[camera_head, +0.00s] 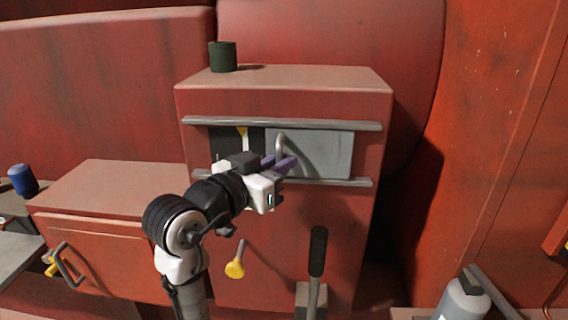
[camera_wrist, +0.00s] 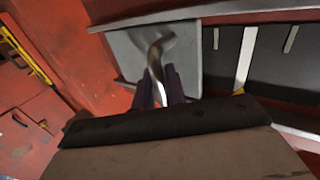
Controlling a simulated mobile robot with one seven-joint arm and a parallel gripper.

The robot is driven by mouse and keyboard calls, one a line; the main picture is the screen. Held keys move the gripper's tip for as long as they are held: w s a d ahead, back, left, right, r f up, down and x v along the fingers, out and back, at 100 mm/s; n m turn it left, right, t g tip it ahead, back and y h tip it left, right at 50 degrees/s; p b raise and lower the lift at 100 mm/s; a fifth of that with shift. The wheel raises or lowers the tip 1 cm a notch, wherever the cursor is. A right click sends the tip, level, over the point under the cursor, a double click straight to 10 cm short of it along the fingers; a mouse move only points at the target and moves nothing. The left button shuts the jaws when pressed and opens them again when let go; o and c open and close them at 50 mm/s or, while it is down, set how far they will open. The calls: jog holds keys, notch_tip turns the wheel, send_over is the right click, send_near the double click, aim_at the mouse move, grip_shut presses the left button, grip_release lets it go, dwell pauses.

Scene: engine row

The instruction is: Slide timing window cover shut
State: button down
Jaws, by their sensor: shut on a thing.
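The timing window cover (camera_head: 325,154) is a grey plate between two horizontal rails on the front of a red housing. It sits over the right part of the window; the dark window opening (camera_head: 224,141) shows to its left, with a yellow pointer inside. My gripper (camera_head: 284,162) is shut on the cover's curved metal handle (camera_head: 280,145). In the wrist view the handle (camera_wrist: 157,60) runs down between my purple fingers (camera_wrist: 160,90). The cover (camera_wrist: 130,55) lies behind it, and the dark opening (camera_wrist: 270,60) with pale marks is at right.
The upper rail (camera_head: 285,124) and lower rail (camera_head: 335,182) border the window. A dark green cup (camera_head: 222,56) stands on the housing top. Below are a black-gripped lever (camera_head: 318,250) and a yellow-ended lever (camera_head: 235,269). A grey bottle (camera_head: 462,300) is at lower right.

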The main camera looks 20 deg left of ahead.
jog(key=s+a, duration=0.1)
jog(key=a, duration=0.3)
jog(key=s+a, duration=0.1)
jog(key=a, duration=0.3)
jog(key=s+a+b, duration=0.1)
jog(key=a, duration=0.3)
jog(key=shift+s+a, duration=0.15)
jog(key=shift+s, duration=0.15)
jog(key=c, duration=1.8)
grip_release()
jog(key=shift+a, duration=0.15)
jog(key=shift+s, duration=0.1)
jog(key=b+v, duration=0.3)
jog(key=v, duration=1)
jog(key=shift+s+r+b, duration=0.1)
jog(key=shift+s+b, duration=0.25)
